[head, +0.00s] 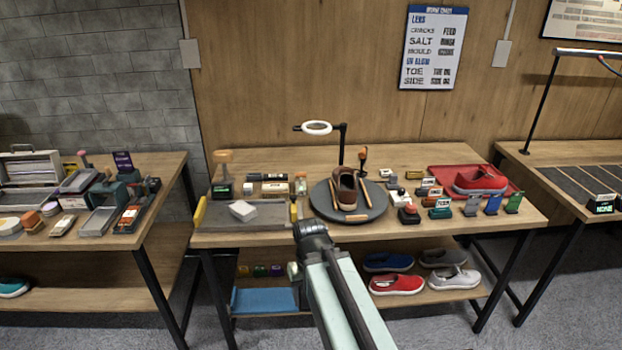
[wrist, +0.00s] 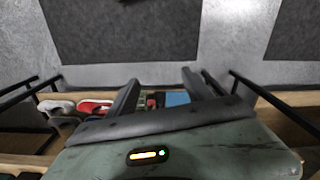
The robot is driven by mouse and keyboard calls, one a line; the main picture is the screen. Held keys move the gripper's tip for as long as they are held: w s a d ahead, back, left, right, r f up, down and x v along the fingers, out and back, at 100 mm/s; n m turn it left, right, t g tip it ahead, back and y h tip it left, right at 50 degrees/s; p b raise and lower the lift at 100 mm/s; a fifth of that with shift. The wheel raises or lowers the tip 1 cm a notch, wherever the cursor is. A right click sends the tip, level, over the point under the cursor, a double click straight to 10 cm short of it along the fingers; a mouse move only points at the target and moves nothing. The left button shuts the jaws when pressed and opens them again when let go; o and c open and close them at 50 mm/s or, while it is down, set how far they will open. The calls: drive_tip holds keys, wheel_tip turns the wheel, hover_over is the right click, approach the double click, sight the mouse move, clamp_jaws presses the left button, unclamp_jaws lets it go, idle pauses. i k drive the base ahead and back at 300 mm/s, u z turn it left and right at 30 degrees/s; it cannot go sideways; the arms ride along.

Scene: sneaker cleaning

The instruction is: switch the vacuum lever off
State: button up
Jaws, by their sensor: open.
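I cannot tell for sure which part is the vacuum lever. One upright handle with an orange-brown knob (head: 362,155) stands behind the turntable (head: 376,208) on the middle bench. Another post with a wide tan top (head: 222,160) and a small green display stands at that bench's back left. My arm reaches up to the front edge of the middle bench, and my gripper (head: 312,232) is at its end, apart from both. In the wrist view my gripper (wrist: 160,90) has its two dark fingers spread, with nothing held between them. No lever shows clearly there.
A brown shoe (head: 347,188) sits on the turntable under a ring lamp (head: 317,128). Several small blocks and bottles crowd the bench right of it, before a red shoe (head: 480,180) on a red mat.

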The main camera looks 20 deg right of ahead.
sight(298, 174)
drive_tip(key=u, duration=2.4)
drive_tip(key=i, duration=2.3)
drive_tip(key=z, duration=3)
drive_tip(key=i, duration=0.95)
